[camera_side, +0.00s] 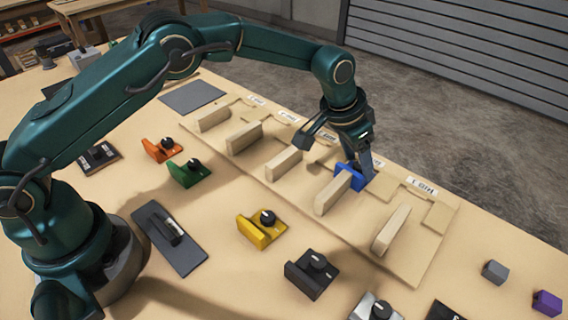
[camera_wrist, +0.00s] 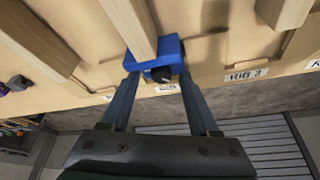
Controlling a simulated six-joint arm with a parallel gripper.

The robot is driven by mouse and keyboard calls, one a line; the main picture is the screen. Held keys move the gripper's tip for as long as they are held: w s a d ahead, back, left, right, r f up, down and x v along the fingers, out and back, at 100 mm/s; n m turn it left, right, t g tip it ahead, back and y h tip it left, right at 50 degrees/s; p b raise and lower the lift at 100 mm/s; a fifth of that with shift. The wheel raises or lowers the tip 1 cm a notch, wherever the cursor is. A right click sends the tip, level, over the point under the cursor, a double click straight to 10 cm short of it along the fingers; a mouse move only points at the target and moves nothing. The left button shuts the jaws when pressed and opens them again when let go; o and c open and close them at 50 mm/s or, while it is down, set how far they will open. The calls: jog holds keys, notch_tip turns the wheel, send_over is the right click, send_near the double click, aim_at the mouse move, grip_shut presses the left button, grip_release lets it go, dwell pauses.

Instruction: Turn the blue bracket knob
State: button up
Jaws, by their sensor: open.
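The blue bracket (camera_side: 346,172) sits against the end of an upright wooden block (camera_side: 332,194) on the board. In the wrist view the blue bracket (camera_wrist: 171,48) butts against the block's end, and its black knob (camera_wrist: 161,75) faces my gripper. My gripper (camera_wrist: 158,80) is open, with one finger on each side of the knob; whether either finger touches the bracket or knob cannot be told. In the side view my gripper (camera_side: 364,168) points down at the bracket and hides the knob.
Brackets with black knobs stand on the table: orange (camera_side: 160,150), green (camera_side: 188,174), yellow (camera_side: 258,233) and dark grey (camera_side: 308,276). Other wooden blocks (camera_side: 391,229) stand on the board on both sides of the blue bracket. A purple block (camera_side: 547,303) lies at the right.

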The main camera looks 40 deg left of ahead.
jog(key=shift+d+n+y, duration=0.1)
jog(key=shift+n+y, duration=0.2)
jog(key=shift+n, duration=0.5)
jog(key=v, duration=0.5)
jog(key=shift+r, duration=0.1)
jog(key=s+a+r+n+t, duration=0.1)
jog(key=a+r, duration=0.2)
jog(key=r, duration=0.4)
jog(key=s+a+r+t, duration=0.1)
jog(key=a+r+t, duration=0.1)
jog(key=a+r, duration=0.3)
jog(key=s+a+r+n, duration=0.1)
jog(key=s+a+r, duration=0.1)
jog(key=s, duration=0.5)
jog(key=s+a+r+n+y, duration=0.1)
jog(key=s+a+r, duration=0.1)
jog(key=s+a, duration=0.2)
jog(key=shift+s, duration=1.9)
